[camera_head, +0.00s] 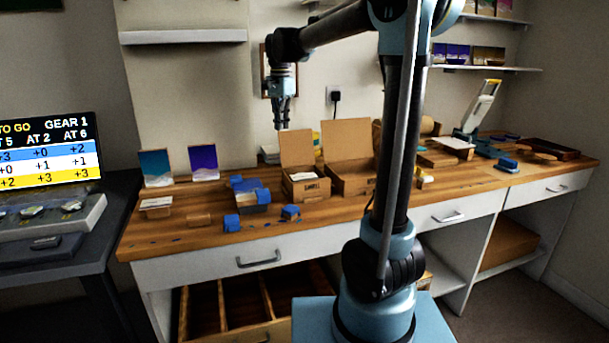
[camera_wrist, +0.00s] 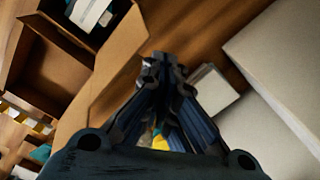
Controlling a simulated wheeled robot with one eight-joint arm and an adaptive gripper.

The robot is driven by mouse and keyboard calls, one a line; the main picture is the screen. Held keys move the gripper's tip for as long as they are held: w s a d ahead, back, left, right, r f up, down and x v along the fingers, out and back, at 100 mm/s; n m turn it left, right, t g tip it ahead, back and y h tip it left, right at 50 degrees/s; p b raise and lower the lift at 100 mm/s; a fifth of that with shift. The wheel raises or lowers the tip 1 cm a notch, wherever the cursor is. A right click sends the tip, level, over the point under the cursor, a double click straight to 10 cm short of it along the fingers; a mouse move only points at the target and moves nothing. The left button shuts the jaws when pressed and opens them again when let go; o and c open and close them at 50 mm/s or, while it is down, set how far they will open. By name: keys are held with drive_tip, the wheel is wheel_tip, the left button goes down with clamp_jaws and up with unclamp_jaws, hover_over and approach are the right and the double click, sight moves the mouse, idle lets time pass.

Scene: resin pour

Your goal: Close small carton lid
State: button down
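The small carton (camera_head: 308,188) stands on the wooden worktop in the head view. Its lid (camera_head: 297,149) is raised, standing roughly upright at the back. My gripper (camera_head: 284,124) hangs pointing down, above and slightly left of the lid's top edge, apart from it in the picture. In the wrist view its fingertips (camera_wrist: 165,62) are together with nothing visible between them. A brown cardboard panel (camera_wrist: 114,72) runs left of the fingers there, next to open box interiors; I cannot tell for sure which carton each part belongs to.
A larger open carton (camera_head: 352,182) stands close to the right of the small one. An open drawer (camera_head: 240,312) is below.

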sight(288, 143)
drive_tip(key=shift+f, duration=2.8)
drive_tip(key=shift+s+d, duration=0.35)
drive_tip(key=shift+s, duration=0.9)
drive_tip(key=shift+s+d, duration=0.35)
drive_tip(key=shift+s, duration=0.85)
drive_tip(key=shift+s+d, duration=0.35)
drive_tip(key=shift+s, duration=0.9)
wheel_tip(288, 143, up, 9)
